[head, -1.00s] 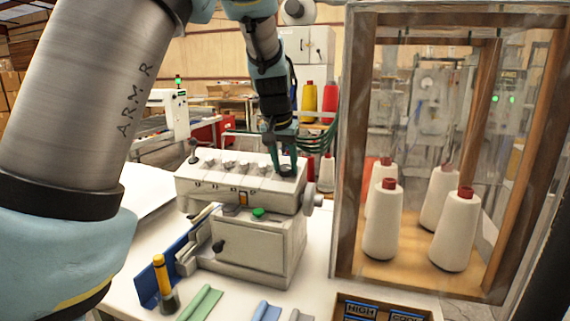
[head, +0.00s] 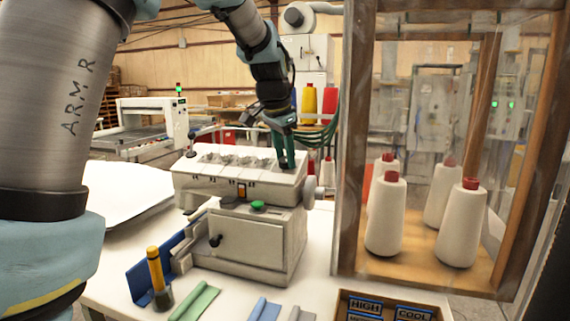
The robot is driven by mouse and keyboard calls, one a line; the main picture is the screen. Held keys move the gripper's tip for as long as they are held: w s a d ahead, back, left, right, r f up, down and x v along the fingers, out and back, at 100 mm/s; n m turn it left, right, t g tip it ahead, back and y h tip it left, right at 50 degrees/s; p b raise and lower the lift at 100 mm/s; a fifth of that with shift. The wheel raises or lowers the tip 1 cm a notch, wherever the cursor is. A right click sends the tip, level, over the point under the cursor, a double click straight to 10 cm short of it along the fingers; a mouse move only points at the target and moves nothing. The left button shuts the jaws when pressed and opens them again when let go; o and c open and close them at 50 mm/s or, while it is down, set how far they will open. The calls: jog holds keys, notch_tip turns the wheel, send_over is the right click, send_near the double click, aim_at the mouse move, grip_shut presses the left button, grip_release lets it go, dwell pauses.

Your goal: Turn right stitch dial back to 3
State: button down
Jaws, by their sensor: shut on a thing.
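The sewing machine (head: 250,238) stands on the white table, a pale boxy unit with a row of dials (head: 232,160) along its sloped top. My gripper (head: 287,165) is at the right end of that row, pointing down. It is shut on the rightmost dial, which its fingers mostly hide. I cannot read the dial's number at this size.
A clear-walled, wood-framed cabinet (head: 348,200) with several white thread cones (head: 384,218) stands close on the right. White fabric (head: 125,205) lies left.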

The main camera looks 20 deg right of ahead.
jog(key=m+b, duration=0.1)
jog(key=m, duration=0.3)
jog(key=shift+m+b, duration=0.3)
jog(key=shift+m, duration=2)
jog(key=shift+b, duration=0.3)
jog(key=shift+c, duration=2.2)
grip_release()
jog(key=b+v, duration=0.2)
jog(key=v, duration=0.8)
jog(key=shift+r, duration=0.4)
jog(key=shift+a, duration=0.15)
